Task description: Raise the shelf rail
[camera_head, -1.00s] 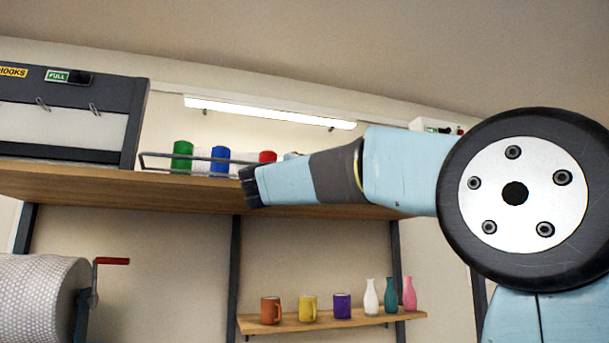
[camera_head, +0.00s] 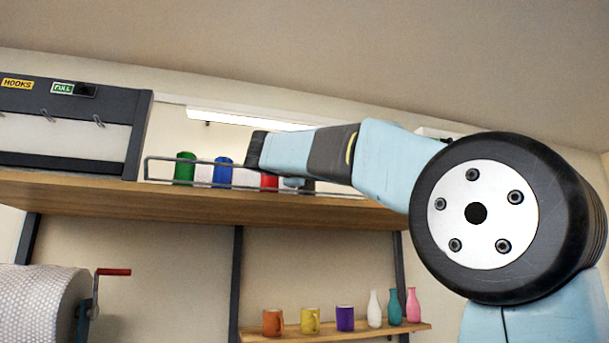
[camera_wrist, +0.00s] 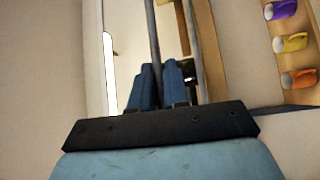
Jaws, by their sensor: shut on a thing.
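The shelf rail (camera_head: 162,158) is a thin grey bar along the front edge of the high wooden shelf (camera_head: 150,200). Its top bar stands above the shelf edge, in front of the coloured cylinders. My gripper (camera_head: 256,150) is at the rail's height, right of the blue cylinder (camera_head: 222,170). In the wrist view my gripper's two blue fingers (camera_wrist: 158,82) are close together on the rail (camera_wrist: 152,35), which runs up the picture between them. My gripper and arm hide part of the rail's right side in the head view.
A green cylinder (camera_head: 185,168) and a red one (camera_head: 269,181) stand behind the rail. A dark cabinet labelled HOOKS (camera_head: 130,130) stands at the left. A lower shelf (camera_head: 350,333) holds mugs and bottles. A crank roll (camera_head: 40,305) is at the lower left.

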